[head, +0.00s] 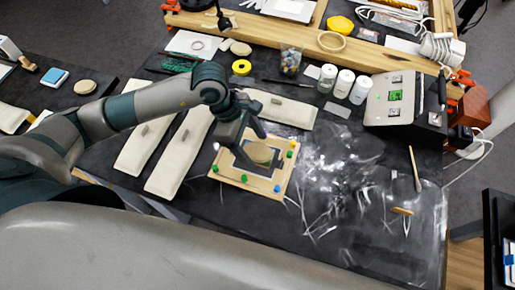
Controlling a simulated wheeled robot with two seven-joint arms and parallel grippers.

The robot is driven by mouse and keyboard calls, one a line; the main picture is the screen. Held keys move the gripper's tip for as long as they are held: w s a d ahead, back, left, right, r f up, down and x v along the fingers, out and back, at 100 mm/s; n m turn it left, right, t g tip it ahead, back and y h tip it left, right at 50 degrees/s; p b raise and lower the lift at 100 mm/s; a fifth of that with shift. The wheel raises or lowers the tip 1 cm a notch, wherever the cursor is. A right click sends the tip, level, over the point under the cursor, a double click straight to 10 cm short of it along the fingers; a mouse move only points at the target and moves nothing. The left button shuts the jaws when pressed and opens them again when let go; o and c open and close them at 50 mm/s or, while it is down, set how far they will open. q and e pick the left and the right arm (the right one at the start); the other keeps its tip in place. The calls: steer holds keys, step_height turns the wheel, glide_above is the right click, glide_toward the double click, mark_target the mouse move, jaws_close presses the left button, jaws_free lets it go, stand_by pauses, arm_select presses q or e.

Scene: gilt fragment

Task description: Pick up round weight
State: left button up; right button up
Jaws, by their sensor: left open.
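My left gripper (249,146) is open, pointing down at the middle of the table over a square wooden frame (230,176) with small coloured pegs at its edges. A round tan disc (262,153), which looks like the round weight, sits inside this frame on a dark centre. The fingers are above or beside the disc and partly cover it; I cannot tell whether they touch it. My right gripper is not in view.
Pale long boards (180,152) lie left of the frame, and another (284,108) lies behind it. White-capped bottles (344,82) and a grey device (392,99) stand at the back right. White streaks and thin strands cover the dark tabletop at right. A wooden beam (280,36) crosses the back.

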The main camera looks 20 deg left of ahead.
mark_target(261, 150)
arm_select(q)
steer(key=shift+c, duration=0.5)
steer(key=c, duration=1.3)
steer(key=shift+r, duration=0.2)
steer(key=shift+r+b, duration=0.55)
steer(key=shift+b, duration=0.05)
step_height(261, 150, up, 2)
steer(key=shift+r+b, duration=0.15)
steer(key=shift+b, duration=0.5)
steer(key=s+d+r+b, duration=0.1)
steer(key=d+r, duration=0.1)
steer(key=d, duration=0.1)
steer(key=s+d+r+b, duration=0.1)
steer(key=d+r, duration=0.2)
steer(key=d, duration=0.1)
steer(key=s+d+r+b, duration=0.1)
steer(key=d+r+b, duration=0.1)
steer(key=d, duration=0.2)
steer(key=shift+s+d+r, duration=0.1)
steer(key=shift+s+r, duration=0.05)
steer(key=shift+s, duration=0.05)
